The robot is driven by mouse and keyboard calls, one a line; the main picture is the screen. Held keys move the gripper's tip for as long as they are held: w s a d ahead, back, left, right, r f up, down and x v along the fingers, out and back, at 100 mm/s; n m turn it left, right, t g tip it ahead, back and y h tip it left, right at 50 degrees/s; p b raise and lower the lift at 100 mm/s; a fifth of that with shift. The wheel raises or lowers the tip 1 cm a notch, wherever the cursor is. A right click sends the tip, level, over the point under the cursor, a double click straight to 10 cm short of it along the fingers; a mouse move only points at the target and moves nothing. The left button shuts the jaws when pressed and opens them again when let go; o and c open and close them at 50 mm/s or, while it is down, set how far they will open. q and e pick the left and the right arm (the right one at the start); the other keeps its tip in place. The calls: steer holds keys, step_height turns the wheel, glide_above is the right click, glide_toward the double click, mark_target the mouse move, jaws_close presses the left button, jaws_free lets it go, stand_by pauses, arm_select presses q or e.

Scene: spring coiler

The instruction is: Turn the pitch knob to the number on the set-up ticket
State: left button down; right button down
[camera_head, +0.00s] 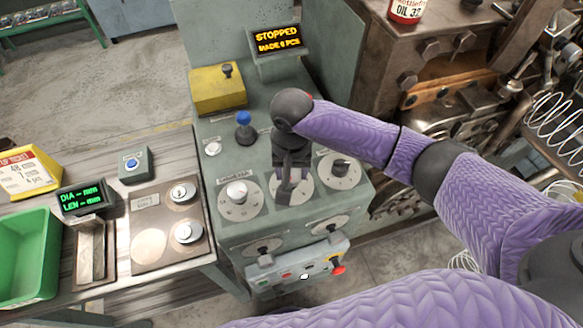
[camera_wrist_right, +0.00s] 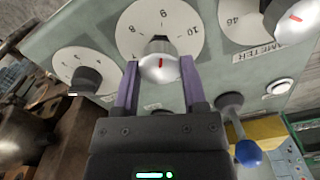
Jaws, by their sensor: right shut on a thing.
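The set-up ticket (camera_head: 27,173) stands in a yellow holder at the left in the head view; its lines are too small to read surely. The middle dial (camera_wrist_right: 145,20) on the grey machine shows 8, 9 and 10 in the right wrist view. Its silver knob (camera_wrist_right: 160,68) has a red line on its face, roughly toward the 9. My right gripper (camera_wrist_right: 160,78) is shut on this knob, one finger on each side. In the head view the gripper (camera_head: 286,190) hides most of the knob. The dial's name is not readable. My left gripper is not in view.
The diameter knob (camera_head: 237,192) and another dial's dark knob (camera_head: 340,167) flank it closely. A blue-topped lever (camera_head: 244,126) and a white button (camera_head: 212,149) stand behind. The display (camera_head: 278,38) reads STOPPED. A control box (camera_head: 298,273) with a red knob sits in front.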

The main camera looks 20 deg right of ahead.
steer(key=shift+r+n+p, duration=0.2)
steer(key=shift+n+p, duration=0.8)
steer(key=shift+p, duration=0.25)
steer(key=shift+n+p, duration=0.8)
steer(key=shift+n, duration=0.1)
steer(key=n+p, duration=0.1)
steer(key=n, duration=0.1)
steer(key=shift+n+p, duration=0.3)
steer(key=shift+p, duration=0.1)
steer(key=n+p, duration=0.1)
steer(key=n, duration=0.2)
steer(key=shift+f+n, duration=0.1)
steer(key=shift+n, duration=0.2)
steer(key=n+p, duration=0.1)
steer(key=n, duration=0.1)
steer(key=shift+n, duration=0.4)
steer(key=n, duration=0.3)
steer(key=shift+n+p, duration=0.3)
steer(key=shift+p, duration=0.05)
steer(key=n, duration=0.3)
steer(key=shift+f+n, duration=0.1)
steer(key=shift+n, duration=2.1)
